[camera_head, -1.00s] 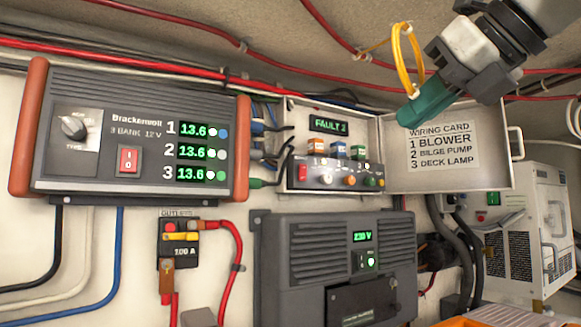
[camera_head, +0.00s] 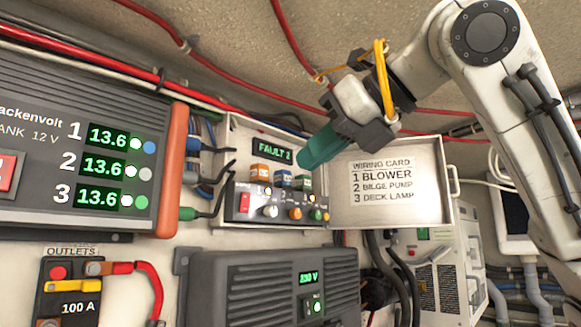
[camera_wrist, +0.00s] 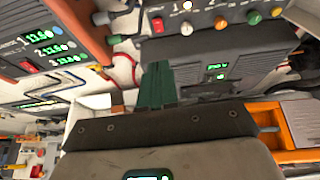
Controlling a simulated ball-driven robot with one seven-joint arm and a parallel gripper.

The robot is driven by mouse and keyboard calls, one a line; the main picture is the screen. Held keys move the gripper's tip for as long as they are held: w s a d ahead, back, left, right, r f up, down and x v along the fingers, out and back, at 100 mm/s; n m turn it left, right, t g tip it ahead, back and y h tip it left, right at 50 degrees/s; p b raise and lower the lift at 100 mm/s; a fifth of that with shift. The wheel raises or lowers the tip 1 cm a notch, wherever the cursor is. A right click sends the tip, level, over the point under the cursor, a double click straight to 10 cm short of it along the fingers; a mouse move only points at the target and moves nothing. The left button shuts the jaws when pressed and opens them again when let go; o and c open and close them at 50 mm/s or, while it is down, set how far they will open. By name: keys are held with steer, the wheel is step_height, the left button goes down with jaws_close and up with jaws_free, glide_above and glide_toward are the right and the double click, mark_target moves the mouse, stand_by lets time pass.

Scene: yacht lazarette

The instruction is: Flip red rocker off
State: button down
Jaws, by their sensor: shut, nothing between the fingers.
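Two red rockers show. The small red rocker (camera_head: 245,200) sits at the left end of the grey switch panel (camera_head: 262,207) in the open box; the wrist view shows it too (camera_wrist: 158,25). A larger red rocker (camera_head: 5,174) on the Brackenvolt charger (camera_head: 100,120) is cut by the left picture edge; the wrist view also shows it (camera_wrist: 26,65). I cannot tell either rocker's position. My gripper (camera_head: 312,158), with green fingers, is shut and empty. In the head view its tips appear right of and above the small rocker, apart from it. The fingers show in the wrist view (camera_wrist: 157,85).
The open box has a lid with a wiring card (camera_head: 385,180) to the right. Several coloured knobs and relays sit beside the small rocker. A grey 230 V unit (camera_head: 225,285) is below. Cables (camera_head: 205,150) run left of the box. A white vented unit (camera_head: 445,280) stands right.

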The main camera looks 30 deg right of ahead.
steer(key=p, duration=0.1)
glide_toward(246, 199)
step_height(246, 199, down, 3)
steer(key=w, duration=0.2)
steer(key=w+a+p, duration=0.1)
steer(key=w, duration=0.1)
steer(key=shift+w+a+r, duration=0.15)
steer(key=shift+a+r, duration=0.05)
steer(key=shift+w+a+p, duration=0.2)
steer(key=shift+w+p, duration=0.1)
steer(key=shift+w, duration=0.25)
